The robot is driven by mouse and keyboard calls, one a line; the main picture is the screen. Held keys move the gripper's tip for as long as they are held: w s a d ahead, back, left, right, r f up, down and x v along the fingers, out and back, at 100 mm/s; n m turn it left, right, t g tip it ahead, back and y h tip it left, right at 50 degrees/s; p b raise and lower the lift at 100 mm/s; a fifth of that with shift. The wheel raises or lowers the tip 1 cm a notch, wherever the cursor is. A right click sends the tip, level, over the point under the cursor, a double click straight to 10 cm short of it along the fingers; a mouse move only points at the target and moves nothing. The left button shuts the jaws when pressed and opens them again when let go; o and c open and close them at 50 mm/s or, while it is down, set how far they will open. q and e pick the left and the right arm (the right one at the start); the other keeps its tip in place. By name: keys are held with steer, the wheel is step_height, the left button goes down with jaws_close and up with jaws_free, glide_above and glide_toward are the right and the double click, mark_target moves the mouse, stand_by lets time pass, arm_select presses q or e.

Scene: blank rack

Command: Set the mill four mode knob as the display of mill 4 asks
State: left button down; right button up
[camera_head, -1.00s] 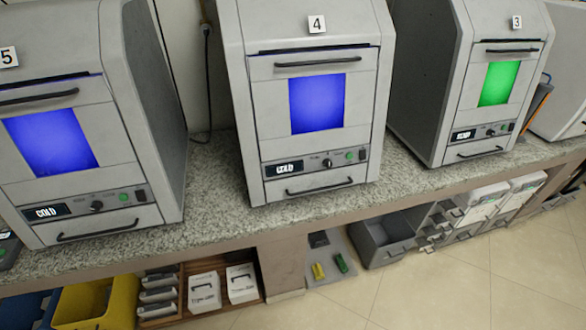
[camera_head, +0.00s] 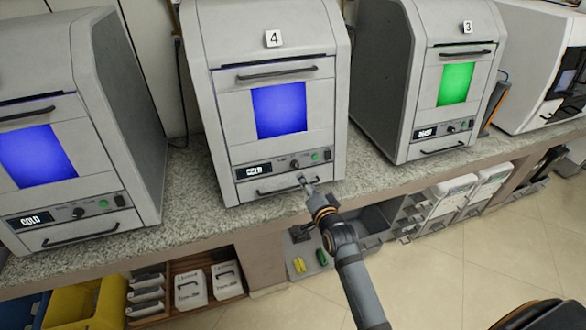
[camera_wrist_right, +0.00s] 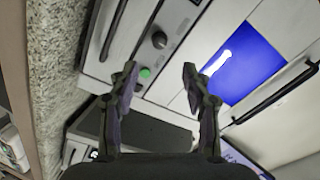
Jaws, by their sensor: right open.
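Mill 4 (camera_head: 225,110) is the grey machine in the middle of the head view, with a blue window and a lit display (camera_head: 253,170) reading "COLD". Its mode knob (camera_head: 295,164) is a small dark round knob right of the display; its pointer direction is too small to tell. In the right wrist view the knob (camera_wrist_right: 159,39) is beyond my fingertips, apart from them. My right gripper (camera_head: 304,181) is in front of the lower panel, just below the knob. In the wrist view its fingers (camera_wrist_right: 160,68) are open and empty. My left gripper is out of view.
A green button (camera_head: 314,155) and a dark switch (camera_head: 327,155) sit right of the knob. A handle (camera_head: 268,189) is below. Mill 3 (camera_head: 468,120) with a green window stands right. Another blue-window mill (camera_head: 100,90) stands left. The granite counter (camera_head: 190,205) is clear in front.

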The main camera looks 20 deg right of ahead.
mark_target(296, 166)
steer(key=x, duration=1)
steer(key=shift+w+p, duration=0.1)
steer(key=shift+p, duration=0.3)
steer(key=shift+c, duration=0.2)
jaws_close()
